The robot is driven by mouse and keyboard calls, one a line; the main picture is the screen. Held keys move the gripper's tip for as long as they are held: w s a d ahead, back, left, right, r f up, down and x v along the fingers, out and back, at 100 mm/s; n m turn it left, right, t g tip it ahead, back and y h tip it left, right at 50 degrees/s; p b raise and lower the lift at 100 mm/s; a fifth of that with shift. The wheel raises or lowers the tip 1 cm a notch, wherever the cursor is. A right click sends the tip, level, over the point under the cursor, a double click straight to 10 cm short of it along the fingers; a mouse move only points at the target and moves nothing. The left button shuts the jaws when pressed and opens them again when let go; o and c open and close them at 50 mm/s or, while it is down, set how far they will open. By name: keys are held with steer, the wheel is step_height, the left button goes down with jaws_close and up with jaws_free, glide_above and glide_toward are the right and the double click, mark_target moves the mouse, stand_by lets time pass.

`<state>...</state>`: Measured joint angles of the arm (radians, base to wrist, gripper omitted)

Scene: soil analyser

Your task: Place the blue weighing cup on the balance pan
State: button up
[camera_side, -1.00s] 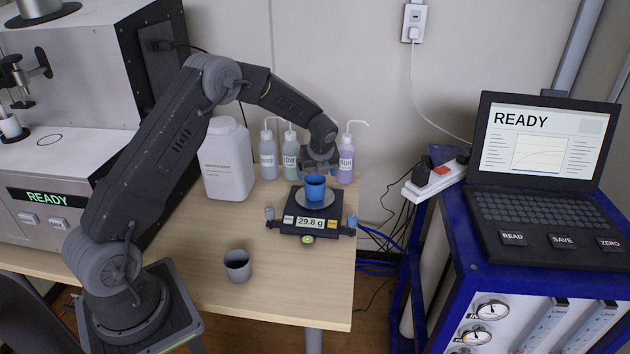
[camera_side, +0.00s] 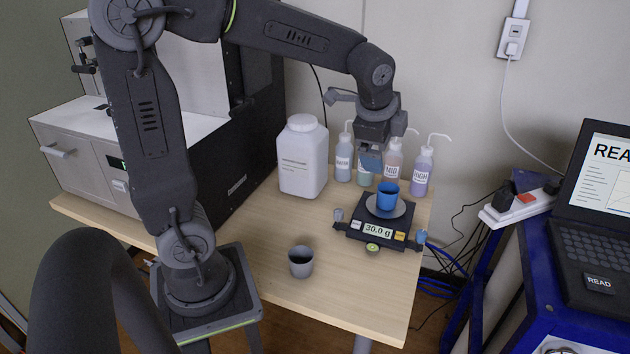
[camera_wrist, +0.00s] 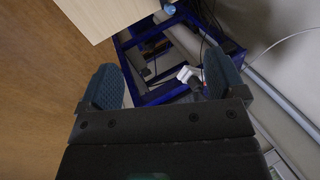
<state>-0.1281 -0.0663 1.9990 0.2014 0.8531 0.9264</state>
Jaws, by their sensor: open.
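The blue weighing cup (camera_side: 387,194) stands upright on the round grey pan (camera_side: 402,210) of the black balance (camera_side: 350,233). The balance display (camera_side: 377,230) reads 30.0 g. My gripper (camera_side: 371,164) is above and slightly behind-left of the cup, apart from it. Its fingers are spread with nothing between them, as the wrist view (camera_wrist: 164,82) shows. The cup cannot be made out for sure in the wrist view.
A grey cup (camera_side: 301,262) with dark contents stands at the front of the wooden table (camera_side: 345,300). A white jug (camera_side: 304,160) and several wash bottles (camera_side: 420,172) stand behind the balance. A blue-framed cart (camera_side: 500,250) with a laptop (camera_side: 605,190) is at right.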

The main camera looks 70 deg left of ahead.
steer(key=s+d+n+h, duration=0.1)
steer(key=s+d+n, duration=0.2)
steer(key=s+n, duration=0.2)
steer(key=s+d+n+t+h, duration=0.1)
steer(key=s+d+n, duration=0.3)
steer(key=s, duration=0.8)
steer(key=shift+d+r+n+t, duration=0.25)
steer(key=shift+r+n+t, duration=0.05)
steer(key=shift+n, duration=0.4)
